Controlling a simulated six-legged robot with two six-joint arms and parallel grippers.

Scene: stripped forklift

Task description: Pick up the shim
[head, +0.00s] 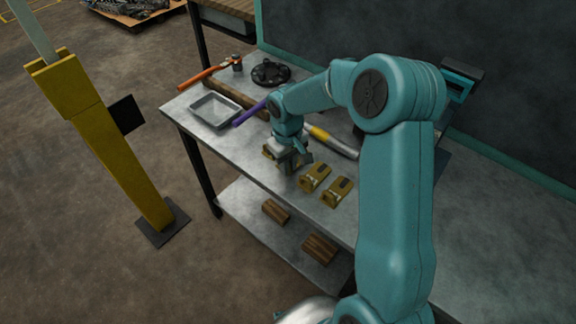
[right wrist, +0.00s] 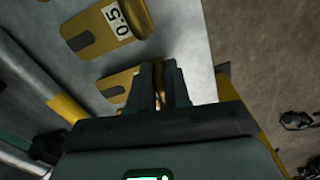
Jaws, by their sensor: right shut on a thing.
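My right gripper (head: 290,160) is low over the bench top, shut on a yellow shim (head: 268,152) that is mostly hidden behind it in the head view. In the right wrist view the two dark fingers (right wrist: 162,85) stand close together, with yellow showing between them. The shim (right wrist: 115,84) shows beside the fingers there. I cannot tell whether it is clear of the bench. Two more yellow shims (head: 315,177) (head: 337,191) lie flat in a row to its right. The nearest in the right wrist view is labelled 0.5 (right wrist: 98,32). My left gripper is not in view.
The steel bench (head: 235,150) also carries a grey tray (head: 215,110), an orange-handled tool (head: 203,76), a black round part (head: 270,73), a purple bar (head: 250,113) and a yellow-banded tool (head: 333,142). Wood blocks (head: 275,211) lie on the lower shelf. A yellow post (head: 105,140) stands left.

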